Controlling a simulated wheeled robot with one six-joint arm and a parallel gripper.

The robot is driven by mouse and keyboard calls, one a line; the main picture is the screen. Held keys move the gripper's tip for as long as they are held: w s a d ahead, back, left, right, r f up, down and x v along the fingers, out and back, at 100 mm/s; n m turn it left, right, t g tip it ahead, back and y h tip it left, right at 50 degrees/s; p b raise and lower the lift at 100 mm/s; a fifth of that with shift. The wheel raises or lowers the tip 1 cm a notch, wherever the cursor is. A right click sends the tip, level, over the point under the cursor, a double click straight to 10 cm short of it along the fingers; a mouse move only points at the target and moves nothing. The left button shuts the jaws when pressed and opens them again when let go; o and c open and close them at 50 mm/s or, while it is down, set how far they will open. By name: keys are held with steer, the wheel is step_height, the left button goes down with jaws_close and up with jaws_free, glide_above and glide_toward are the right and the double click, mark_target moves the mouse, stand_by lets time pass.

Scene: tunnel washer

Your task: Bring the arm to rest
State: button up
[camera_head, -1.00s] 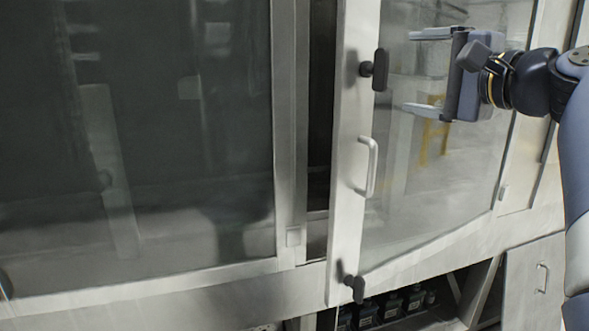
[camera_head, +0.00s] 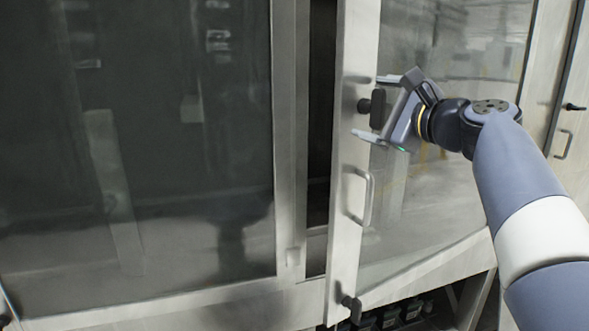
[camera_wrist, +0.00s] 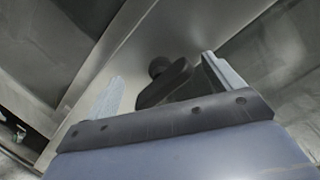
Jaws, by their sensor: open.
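My gripper (camera_head: 366,107) is open and empty, with its fingers pointing left toward the upper black latch knob (camera_head: 378,108) on the glass door's metal frame. In the head view the fingertips lie above and below this knob. In the wrist view the same knob (camera_wrist: 165,82) sits between the two spread fingers, ahead of the palm. I cannot tell whether the fingers touch it. The arm reaches in from the lower right, partly covering the glass door (camera_head: 440,215).
The glass door stands slightly ajar, with a dark gap (camera_head: 320,130) on its left. A bar handle (camera_head: 366,197) and a lower black knob (camera_head: 351,309) are on its frame. A large glass panel (camera_head: 140,150) fills the left. Small dark items sit in an open space below the door.

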steer(key=m+p, duration=0.1)
steer(key=m, duration=0.1)
steer(key=m+p, duration=0.2)
steer(key=shift+r, duration=0.3)
steer(key=b+v, duration=0.3)
steer(key=v, duration=0.7)
steer(key=shift+s+d+f, duration=0.2)
steer(key=shift+s+f, duration=0.05)
steer(key=shift+s, duration=0.05)
steer(key=shift+f, duration=0.1)
